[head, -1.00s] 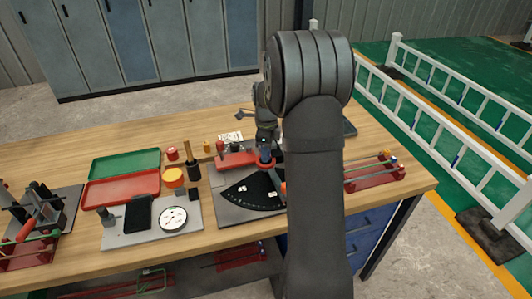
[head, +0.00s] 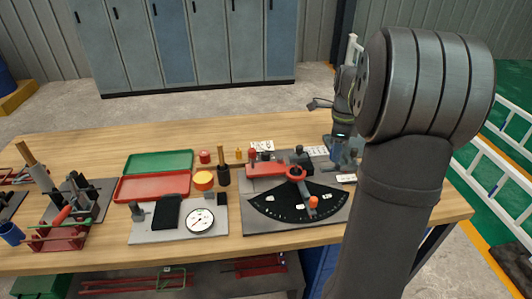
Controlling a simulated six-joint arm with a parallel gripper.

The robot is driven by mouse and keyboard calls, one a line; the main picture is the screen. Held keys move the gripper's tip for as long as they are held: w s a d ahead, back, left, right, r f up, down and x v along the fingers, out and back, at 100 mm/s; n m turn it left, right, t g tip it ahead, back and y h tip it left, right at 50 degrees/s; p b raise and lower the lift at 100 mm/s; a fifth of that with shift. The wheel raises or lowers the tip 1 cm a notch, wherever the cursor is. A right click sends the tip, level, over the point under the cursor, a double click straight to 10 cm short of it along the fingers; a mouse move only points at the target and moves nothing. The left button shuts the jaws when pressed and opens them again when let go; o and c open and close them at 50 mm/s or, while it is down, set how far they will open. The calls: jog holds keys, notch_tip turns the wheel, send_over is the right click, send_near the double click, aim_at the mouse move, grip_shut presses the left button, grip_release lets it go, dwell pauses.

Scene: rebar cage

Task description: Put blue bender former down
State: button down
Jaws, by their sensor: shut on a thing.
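My gripper (head: 344,160) is low over the right part of the bench, just right of the bender. It is shut on the blue bender former (head: 340,141), which shows only as a small blue patch between the fingers. My own arm hides part of this area, and I cannot tell whether the former touches anything below. The bender (head: 294,200) has a black fan-shaped scale on a grey plate, with a red lever (head: 267,171) across its back. A red ring (head: 296,173) sits at its pivot, with no blue former visible there.
White labels (head: 346,178) lie beside the gripper. Left of the bender are a dial gauge (head: 200,221), an orange round tub (head: 203,180), a red tray (head: 152,187) and a green tray (head: 160,161). Bare wood (head: 265,247) runs along the front edge.

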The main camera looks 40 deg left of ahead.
jog(key=s+a+f, duration=0.1)
jog(key=s+a, duration=0.1)
jog(key=a, duration=2.2)
jog(key=s+a+f, duration=0.2)
jog(key=a, duration=0.2)
jog(key=s+a+f, duration=0.2)
jog(key=s+a, duration=0.1)
jog(key=a, duration=0.2)
jog(key=s+a+f, duration=0.2)
jog(key=a, duration=0.2)
jog(key=shift+s+a+f, duration=0.25)
jog(key=shift+a+f, duration=0.05)
jog(key=shift+a, duration=0.05)
jog(key=shift+f, duration=2.8)
jog(key=shift+f, duration=0.15)
jog(key=c, duration=1.1)
grip_release()
